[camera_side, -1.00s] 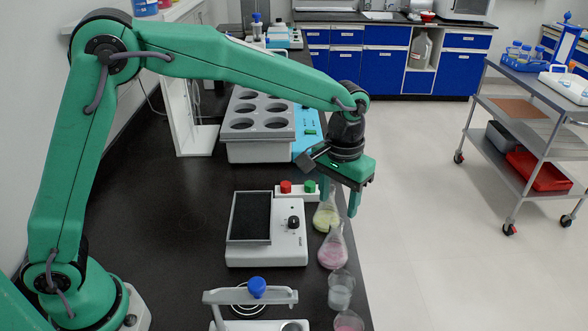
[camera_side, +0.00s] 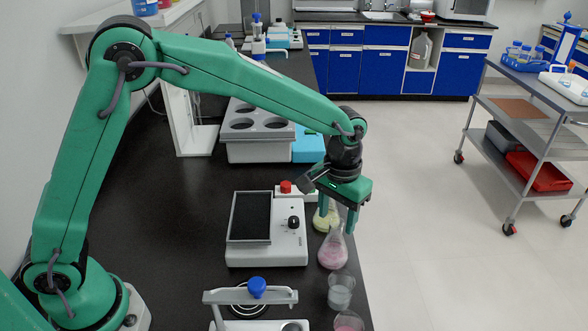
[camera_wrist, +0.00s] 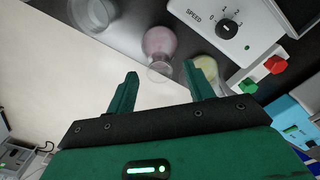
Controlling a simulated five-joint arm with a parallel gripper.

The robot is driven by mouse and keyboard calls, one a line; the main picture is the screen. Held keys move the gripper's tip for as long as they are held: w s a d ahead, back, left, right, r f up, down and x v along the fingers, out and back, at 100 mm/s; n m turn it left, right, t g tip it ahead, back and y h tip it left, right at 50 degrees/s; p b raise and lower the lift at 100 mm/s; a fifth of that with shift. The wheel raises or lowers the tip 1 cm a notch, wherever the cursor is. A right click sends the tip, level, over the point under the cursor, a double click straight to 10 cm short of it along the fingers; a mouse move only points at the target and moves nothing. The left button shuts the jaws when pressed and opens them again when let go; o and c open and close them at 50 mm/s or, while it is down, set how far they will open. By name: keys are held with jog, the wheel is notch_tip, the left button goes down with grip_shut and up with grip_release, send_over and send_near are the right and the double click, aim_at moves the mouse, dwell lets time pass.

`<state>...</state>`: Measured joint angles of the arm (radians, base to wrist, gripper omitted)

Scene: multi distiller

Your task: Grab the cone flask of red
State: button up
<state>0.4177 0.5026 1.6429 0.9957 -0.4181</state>
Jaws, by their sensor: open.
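The cone flask of red (camera_side: 333,252) holds a pinkish liquid and stands upright near the right edge of the black bench. It also shows in the wrist view (camera_wrist: 160,42), ahead of and between the fingers. My gripper (camera_side: 337,228) is open and empty, with its fingers pointing down around or just above the flask's neck; I cannot tell which. In the wrist view my gripper's fingertips (camera_wrist: 158,68) lie on either side of the line to the flask's mouth. A flask with yellow liquid (camera_side: 322,218) stands right behind it, partly hidden by a finger.
A stirrer plate (camera_side: 297,250) with a dark top stands left of the flasks. A clear beaker (camera_side: 341,292) and a pink-filled beaker (camera_side: 348,322) stand in front. A grey water bath (camera_side: 258,150) is behind. The bench edge is close on the right.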

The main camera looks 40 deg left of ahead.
aim_at(336, 225)
notch_tip(336, 225, down, 4)
jog(key=shift+r, duration=0.25)
dwell(0.4)
grip_shut()
